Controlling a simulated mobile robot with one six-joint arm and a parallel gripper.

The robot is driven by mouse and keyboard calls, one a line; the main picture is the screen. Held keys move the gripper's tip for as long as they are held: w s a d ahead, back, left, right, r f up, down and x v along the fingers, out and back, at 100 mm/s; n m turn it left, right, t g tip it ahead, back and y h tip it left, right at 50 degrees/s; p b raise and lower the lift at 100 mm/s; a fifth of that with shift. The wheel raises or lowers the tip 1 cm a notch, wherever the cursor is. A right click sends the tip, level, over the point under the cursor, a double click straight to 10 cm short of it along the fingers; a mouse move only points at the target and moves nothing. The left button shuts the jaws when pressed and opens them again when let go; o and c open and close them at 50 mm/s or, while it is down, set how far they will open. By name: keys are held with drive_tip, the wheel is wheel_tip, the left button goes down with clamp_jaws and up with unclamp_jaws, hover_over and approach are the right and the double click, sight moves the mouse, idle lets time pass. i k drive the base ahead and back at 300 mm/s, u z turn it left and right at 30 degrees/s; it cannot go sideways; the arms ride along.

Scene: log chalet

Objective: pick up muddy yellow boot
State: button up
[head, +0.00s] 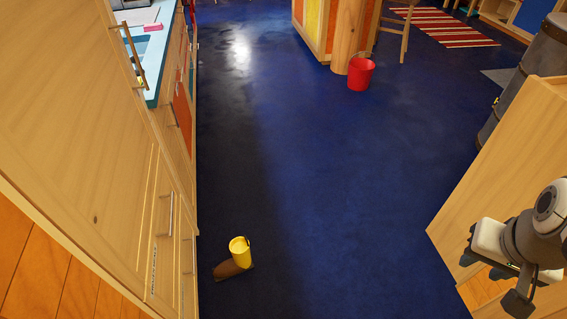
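The muddy yellow boot (239,252) stands on the dark blue floor at the lower left, close to the wooden cabinet front. Its shaft is yellow and its foot is brown, pointing to the lower left. My gripper (493,284) is at the lower right edge of the head view, far to the right of the boot and apart from it.
Tall wooden cabinets (95,130) line the left side. A wooden panel (510,165) stands at the right near my arm. A red bucket (361,73) sits by a wooden post further back. A striped rug (440,27) lies at the far right. The middle floor is clear.

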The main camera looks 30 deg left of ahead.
sight(241, 261)
drive_tip(key=z, duration=0.05)
drive_tip(key=i, duration=2.15)
drive_tip(key=u, duration=3.3)
drive_tip(key=i, duration=1)
drive_tip(key=u, duration=0.05)
